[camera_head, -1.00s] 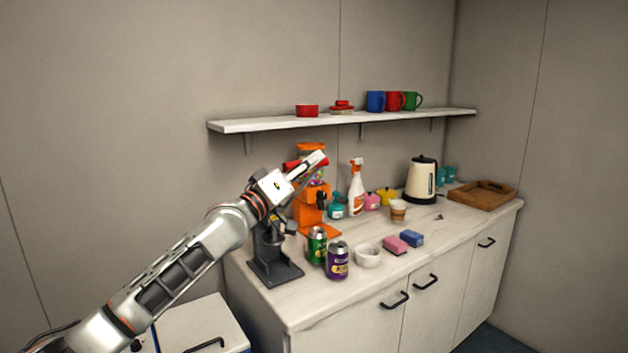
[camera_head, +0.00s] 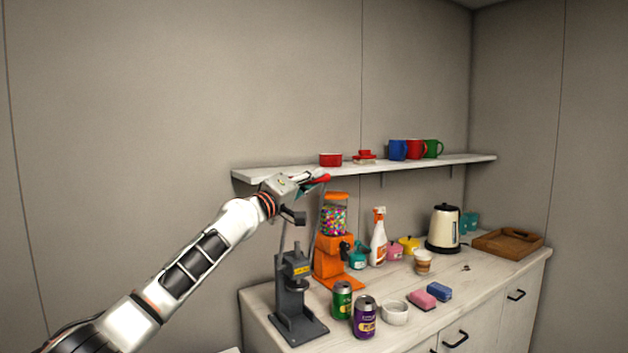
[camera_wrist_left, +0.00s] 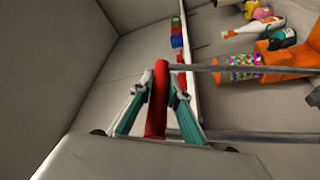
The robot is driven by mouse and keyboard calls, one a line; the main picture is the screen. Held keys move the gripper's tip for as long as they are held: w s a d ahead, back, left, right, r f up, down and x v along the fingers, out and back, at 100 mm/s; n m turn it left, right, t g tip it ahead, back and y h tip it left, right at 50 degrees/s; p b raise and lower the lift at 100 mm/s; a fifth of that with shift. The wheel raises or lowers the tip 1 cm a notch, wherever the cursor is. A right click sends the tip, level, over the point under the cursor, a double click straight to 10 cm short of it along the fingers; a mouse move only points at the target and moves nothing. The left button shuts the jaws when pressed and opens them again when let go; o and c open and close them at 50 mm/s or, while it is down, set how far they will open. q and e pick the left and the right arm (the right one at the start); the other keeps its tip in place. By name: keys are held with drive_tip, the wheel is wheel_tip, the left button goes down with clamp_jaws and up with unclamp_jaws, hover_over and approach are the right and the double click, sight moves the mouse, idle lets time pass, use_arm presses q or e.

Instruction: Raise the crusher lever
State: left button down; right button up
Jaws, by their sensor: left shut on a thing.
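The can crusher (camera_head: 296,300) is a dark grey upright stand on the left end of the counter. Its lever has a red handle (camera_wrist_left: 157,100), which my left gripper (camera_wrist_left: 157,92) is shut on, with a finger on each side. In the head view the left gripper (camera_head: 312,183) is high above the crusher, near the shelf's left end, and a bit of red handle shows at its fingertips. Thin grey lever bars run down from the gripper to the crusher body. My right gripper is not in view.
A wall shelf (camera_head: 455,161) is close beside the left gripper and holds red dishes and several mugs. An orange candy dispenser (camera_head: 330,263) stands right of the crusher. A green can (camera_head: 342,301) and a purple can (camera_head: 364,319) stand in front. Bare wall lies above.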

use_arm(q)
drive_tip(key=shift+a+r, duration=0.2)
drive_tip(key=shift+r, duration=0.1)
drive_tip(key=c, duration=1.9)
unclamp_jaws()
drive_tip(key=shift+d, duration=0.1)
